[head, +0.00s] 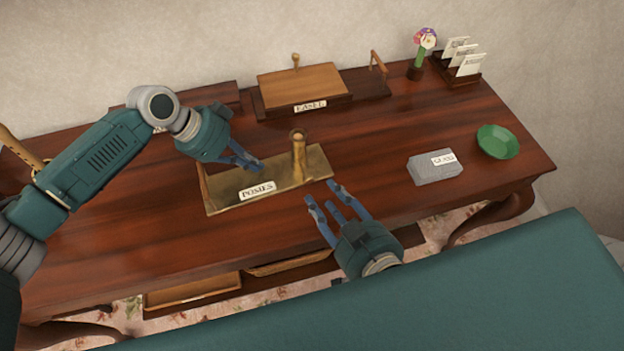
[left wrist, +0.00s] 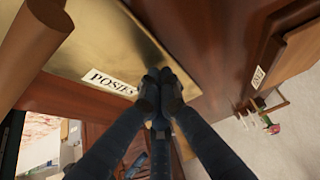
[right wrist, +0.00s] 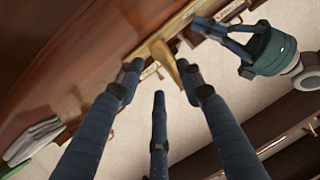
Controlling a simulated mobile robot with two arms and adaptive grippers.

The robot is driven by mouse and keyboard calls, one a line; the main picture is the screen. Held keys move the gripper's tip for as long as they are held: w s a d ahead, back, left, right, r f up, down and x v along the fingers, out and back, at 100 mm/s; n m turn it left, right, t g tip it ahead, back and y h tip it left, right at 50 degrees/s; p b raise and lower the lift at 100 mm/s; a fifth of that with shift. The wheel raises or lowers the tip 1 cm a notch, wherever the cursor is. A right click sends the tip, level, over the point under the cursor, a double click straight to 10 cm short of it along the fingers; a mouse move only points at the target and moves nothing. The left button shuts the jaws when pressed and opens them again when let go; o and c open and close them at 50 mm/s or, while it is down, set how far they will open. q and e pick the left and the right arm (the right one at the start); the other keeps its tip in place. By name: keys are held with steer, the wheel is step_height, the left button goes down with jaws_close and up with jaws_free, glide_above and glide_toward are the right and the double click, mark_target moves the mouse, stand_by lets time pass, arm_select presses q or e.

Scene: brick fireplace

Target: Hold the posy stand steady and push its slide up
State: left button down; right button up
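The posy stand is a brass plate labelled POSIES (head: 225,190) on the desk, with an upright brass post (head: 298,160) near its right end and a wooden bar at its left end. The plate also shows in the left wrist view (left wrist: 90,45). My left gripper (head: 257,165) is over the plate, left of the post, its fingertips drawn together with nothing visible between them. Whether they touch the plate is unclear. My right gripper (head: 330,194) is open and empty at the near right of the stand. In the right wrist view the post (right wrist: 166,62) shows beyond its spread fingertips.
A wooden block labelled EASEL (head: 302,85) stands behind the stand. A grey block (head: 432,170) and a green bowl (head: 498,142) are to the right. A flower holder (head: 416,70) and card rack (head: 462,78) stand at the back right. Open desktop lies between.

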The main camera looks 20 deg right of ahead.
mark_target(310, 180)
steer(key=x, duration=0.8)
steer(key=shift+c, duration=0.2)
